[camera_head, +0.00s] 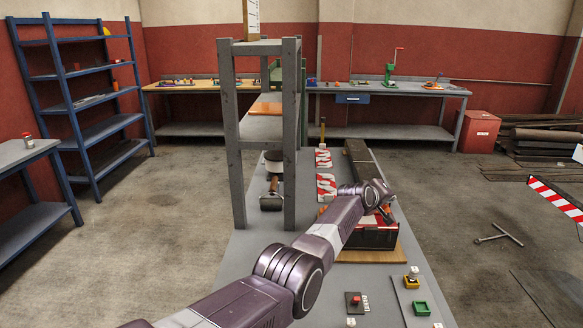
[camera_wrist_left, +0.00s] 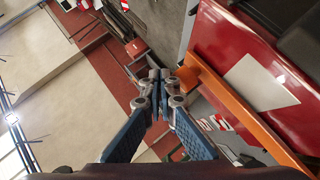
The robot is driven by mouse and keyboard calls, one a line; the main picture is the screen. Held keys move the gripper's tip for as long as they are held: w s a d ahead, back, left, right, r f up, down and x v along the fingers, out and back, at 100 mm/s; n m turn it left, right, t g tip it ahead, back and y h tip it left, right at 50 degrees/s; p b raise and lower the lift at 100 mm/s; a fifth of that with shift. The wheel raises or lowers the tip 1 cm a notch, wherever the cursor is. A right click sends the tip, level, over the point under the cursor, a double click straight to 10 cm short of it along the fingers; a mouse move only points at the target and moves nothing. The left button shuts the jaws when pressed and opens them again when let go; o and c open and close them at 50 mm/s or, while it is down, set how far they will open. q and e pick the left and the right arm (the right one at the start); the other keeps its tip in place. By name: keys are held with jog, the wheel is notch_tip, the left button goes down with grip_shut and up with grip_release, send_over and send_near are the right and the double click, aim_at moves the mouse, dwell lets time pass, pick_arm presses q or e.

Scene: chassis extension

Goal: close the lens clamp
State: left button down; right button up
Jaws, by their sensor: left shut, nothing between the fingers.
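A black and red box-like device (camera_head: 372,238) stands on a wooden board on the grey bench. My left arm reaches over it from the lower left, and my left gripper (camera_head: 387,213) is at its upper right part, partly hidden. In the left wrist view my left gripper (camera_wrist_left: 160,76) is shut and empty, fingertips together. An orange bar (camera_wrist_left: 235,110) runs just right of the fingertips, along a glossy red body (camera_wrist_left: 235,45) with a white plate. I cannot tell for sure which part is the lens clamp. My right gripper is not in view.
A grey frame (camera_head: 230,135) stands on the bench left of my arm. A long dark block (camera_head: 358,160) lies behind the device.

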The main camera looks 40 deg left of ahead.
pick_arm(q)
jog(key=shift+a, duration=0.15)
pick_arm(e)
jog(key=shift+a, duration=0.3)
pick_arm(q)
jog(key=shift+r, duration=0.1)
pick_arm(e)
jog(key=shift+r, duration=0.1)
